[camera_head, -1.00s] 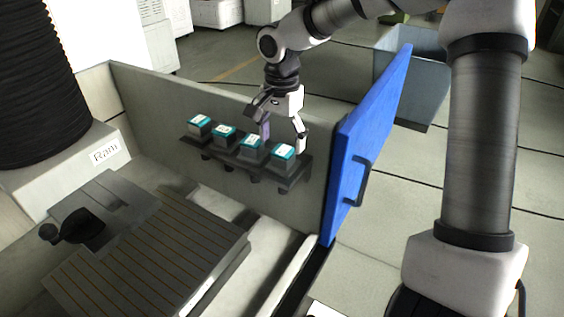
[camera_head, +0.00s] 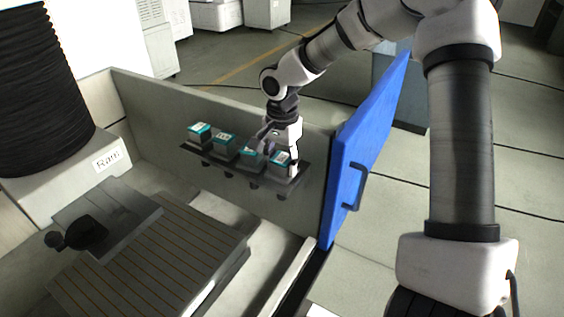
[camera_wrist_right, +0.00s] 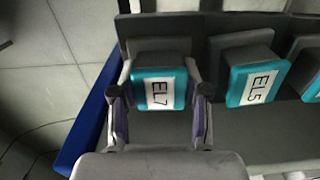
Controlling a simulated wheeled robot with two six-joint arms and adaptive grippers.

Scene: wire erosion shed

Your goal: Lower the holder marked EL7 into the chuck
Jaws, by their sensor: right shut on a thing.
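The holder marked EL7 (camera_wrist_right: 157,93), a grey block with a teal top and white label, stands at the right end of a dark rack (camera_head: 226,166) in the head view, where it also shows (camera_head: 281,158). My right gripper (camera_head: 278,163) reaches down over it, shut on it with one finger on each side, as the right wrist view also shows (camera_wrist_right: 158,98). The holder still sits in its rack place. I cannot make out the chuck for certain; a grey block labelled Ram (camera_head: 108,158) sits under black bellows at left. My left gripper is not in view.
Several like holders stand in the rack, with EL5 (camera_wrist_right: 256,82) right beside EL7. A grey wall (camera_head: 180,100) backs the rack. A blue door (camera_head: 365,145) stands close to its right. A slotted table (camera_head: 150,262) and a dark knobbed block (camera_head: 83,229) lie at lower left.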

